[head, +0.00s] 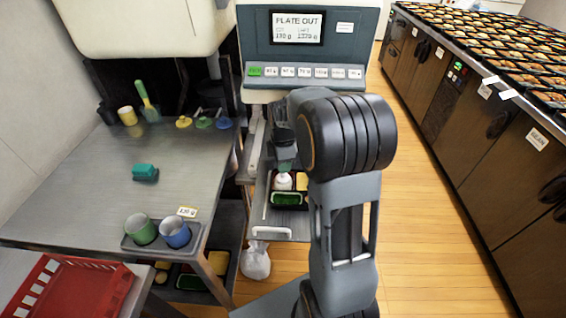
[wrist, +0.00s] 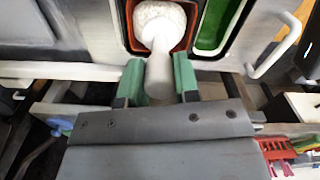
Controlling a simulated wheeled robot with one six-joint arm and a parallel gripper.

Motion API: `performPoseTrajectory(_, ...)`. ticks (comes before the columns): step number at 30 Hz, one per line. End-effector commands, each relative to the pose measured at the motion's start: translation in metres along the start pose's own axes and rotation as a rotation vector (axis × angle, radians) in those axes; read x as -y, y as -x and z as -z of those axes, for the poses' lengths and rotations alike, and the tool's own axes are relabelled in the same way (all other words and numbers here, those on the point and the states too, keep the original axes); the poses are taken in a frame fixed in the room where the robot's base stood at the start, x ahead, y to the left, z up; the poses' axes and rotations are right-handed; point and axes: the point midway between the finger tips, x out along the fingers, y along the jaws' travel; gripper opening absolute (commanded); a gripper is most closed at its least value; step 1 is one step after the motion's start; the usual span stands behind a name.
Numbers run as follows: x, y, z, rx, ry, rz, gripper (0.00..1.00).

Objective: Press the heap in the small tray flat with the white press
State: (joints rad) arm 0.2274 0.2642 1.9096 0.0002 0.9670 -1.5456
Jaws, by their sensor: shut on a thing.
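My gripper (wrist: 159,82) is shut on the white press (wrist: 159,72), with a green finger on each side of its smooth handle. The small tray (wrist: 193,28) has reddish-brown walls and lies just beyond the fingertips in the wrist view. A rough white heap (wrist: 158,12) shows in it, at the far end of the press. The press overlaps the heap in the picture; I cannot tell if they touch. In the head view the white press (head: 283,183) shows low over the trays, below my gripper (head: 286,164). My arm hides part of this area.
A green tray (wrist: 212,28) lies beside the small tray. A scale with a display (head: 297,27) stands behind. The left table (head: 75,178) holds a teal block (head: 145,172) and cups. A red crate (head: 75,290) is at front left. Counters with many trays line the right.

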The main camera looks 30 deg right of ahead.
Motion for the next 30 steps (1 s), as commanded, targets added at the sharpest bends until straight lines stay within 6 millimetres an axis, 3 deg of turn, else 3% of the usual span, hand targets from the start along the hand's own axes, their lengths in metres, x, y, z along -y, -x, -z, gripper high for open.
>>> performPoseTrajectory(14, 0.001, 0.002, 0.0, 0.0, 0.0, 0.004, 0.0)
performPoseTrajectory(30, 0.0, 0.046, 0.0, 0.0, 0.0, 0.001, 0.0)
